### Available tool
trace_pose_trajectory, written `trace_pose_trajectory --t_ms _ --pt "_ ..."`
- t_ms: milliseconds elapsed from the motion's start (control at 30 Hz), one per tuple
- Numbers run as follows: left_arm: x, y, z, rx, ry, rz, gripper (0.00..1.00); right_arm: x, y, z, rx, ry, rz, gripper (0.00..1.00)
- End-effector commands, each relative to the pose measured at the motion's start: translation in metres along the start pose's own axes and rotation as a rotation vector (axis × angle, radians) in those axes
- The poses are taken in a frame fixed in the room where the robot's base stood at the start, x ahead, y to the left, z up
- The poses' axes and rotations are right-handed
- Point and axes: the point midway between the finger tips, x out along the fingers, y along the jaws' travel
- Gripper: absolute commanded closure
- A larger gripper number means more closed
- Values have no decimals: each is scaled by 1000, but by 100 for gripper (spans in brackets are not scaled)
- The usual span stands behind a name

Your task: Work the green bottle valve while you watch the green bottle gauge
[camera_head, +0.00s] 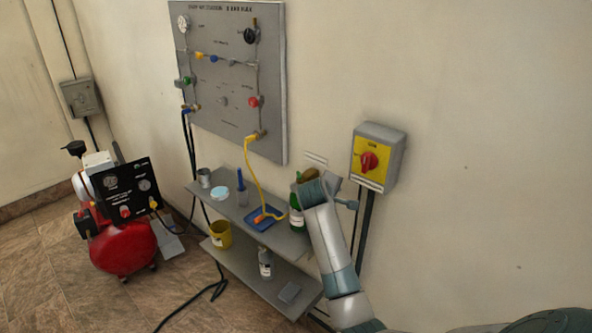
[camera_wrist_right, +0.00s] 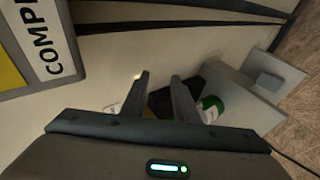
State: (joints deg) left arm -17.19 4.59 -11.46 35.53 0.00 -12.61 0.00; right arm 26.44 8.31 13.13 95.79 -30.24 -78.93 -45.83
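The green bottle (camera_head: 296,213) stands at the right end of the upper shelf, partly hidden by my right arm. In the right wrist view a green rounded part with a white patch (camera_wrist_right: 212,108) shows just right of the fingers; it looks like the same bottle. My right gripper (camera_wrist_right: 160,85) has its two fingers apart, with a dark shape behind the gap and nothing clearly held. In the head view my right wrist covers the bottle's top, so I cannot make out its valve or gauge. My left gripper is not in view.
A wall panel (camera_head: 216,128) with gauges and coloured knobs hangs above the shelf (camera_head: 224,205). A blue tray (camera_head: 259,222) with a yellow hose end lies left of the bottle. A yellow switch box (camera_head: 372,152) is at right. A red compressor (camera_head: 122,245) stands left.

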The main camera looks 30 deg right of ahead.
Motion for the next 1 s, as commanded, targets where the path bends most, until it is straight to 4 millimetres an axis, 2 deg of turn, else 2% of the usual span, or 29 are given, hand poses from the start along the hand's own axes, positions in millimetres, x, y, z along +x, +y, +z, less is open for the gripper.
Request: trace_pose_trajectory --t_ms 33,167,333,467,600,700,800,1000 --pt "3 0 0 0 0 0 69 2 6 6 -97 10 56 73" --pt "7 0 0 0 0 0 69 -4 23 8 -387 47 210 73" --pt "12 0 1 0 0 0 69 -27 36 0 -837 75 447 73" --pt "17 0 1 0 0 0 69 -53 25 -13 -1225 87 648 73" --pt "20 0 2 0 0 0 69 -81 -2 -26 -1566 95 838 73" --pt "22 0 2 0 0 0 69 -95 -18 -30 -1724 95 933 73" --pt "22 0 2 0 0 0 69 -103 -29 -32 -1809 97 986 73" --pt "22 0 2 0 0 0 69 -106 -33 -33 -1839 96 1007 73"
